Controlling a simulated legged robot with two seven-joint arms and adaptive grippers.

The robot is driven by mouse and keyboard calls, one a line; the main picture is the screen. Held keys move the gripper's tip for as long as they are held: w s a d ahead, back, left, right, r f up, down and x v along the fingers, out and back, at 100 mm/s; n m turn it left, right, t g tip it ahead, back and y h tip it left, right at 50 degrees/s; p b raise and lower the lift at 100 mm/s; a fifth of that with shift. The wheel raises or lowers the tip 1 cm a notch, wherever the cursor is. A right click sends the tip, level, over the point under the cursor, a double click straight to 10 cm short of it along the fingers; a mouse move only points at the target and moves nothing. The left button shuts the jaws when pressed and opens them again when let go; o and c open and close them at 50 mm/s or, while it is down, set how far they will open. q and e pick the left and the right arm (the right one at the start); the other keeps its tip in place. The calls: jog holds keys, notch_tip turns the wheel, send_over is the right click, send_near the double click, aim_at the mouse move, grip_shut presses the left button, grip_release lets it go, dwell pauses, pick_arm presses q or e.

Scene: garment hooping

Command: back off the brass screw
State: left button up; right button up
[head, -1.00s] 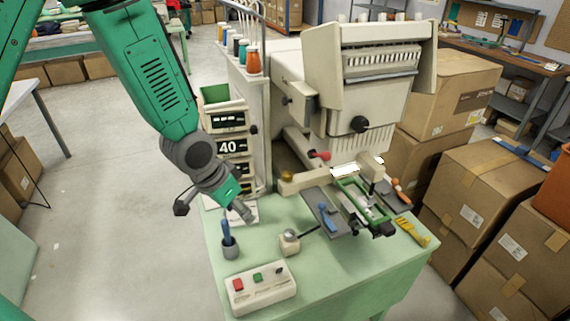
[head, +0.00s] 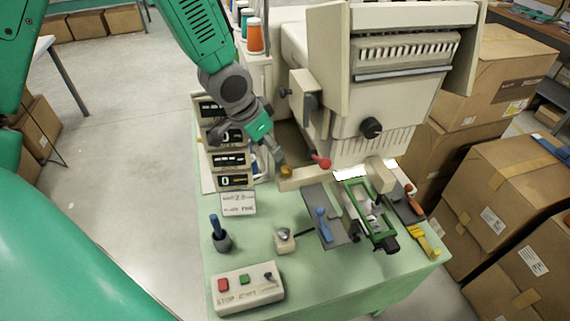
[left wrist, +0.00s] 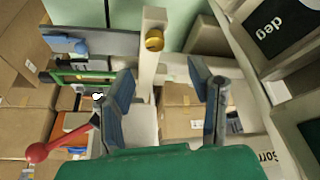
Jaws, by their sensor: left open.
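The brass screw (head: 286,171) is a small gold knob at the left end of a cream bar (head: 310,178) under the machine head. It also shows in the left wrist view (left wrist: 154,40), on the bar, ahead of my fingers and between their lines. My left gripper (head: 279,158) is just above and beside the screw in the head view. In the left wrist view its two grey fingers (left wrist: 162,80) are spread wide with nothing between them. The screw is apart from both fingers there. My right gripper is in neither view.
A red-knobbed lever (head: 320,161) stands just right of the screw. A green hoop frame (head: 370,215) and a grey plate with a blue clamp (head: 324,226) lie to the right. Display boxes (head: 228,158) stand left.

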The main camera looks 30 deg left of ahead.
aim_at(288, 168)
pick_arm(q)
jog(key=x, duration=0.3)
jog(key=d+x, duration=0.1)
jog(key=x, duration=0.2)
jog(key=d+x, duration=0.1)
jog(key=x, duration=0.2)
jog(key=shift+w+f, duration=0.1)
jog(key=shift+w, duration=0.1)
jog(key=shift+w+a+f, duration=0.2)
jog(key=shift+a+f, duration=0.4)
jog(key=shift+a, duration=0.1)
jog(key=shift+d+r, duration=0.1)
jog(key=shift+d, duration=0.2)
grip_shut()
jog(key=shift+d, duration=0.2)
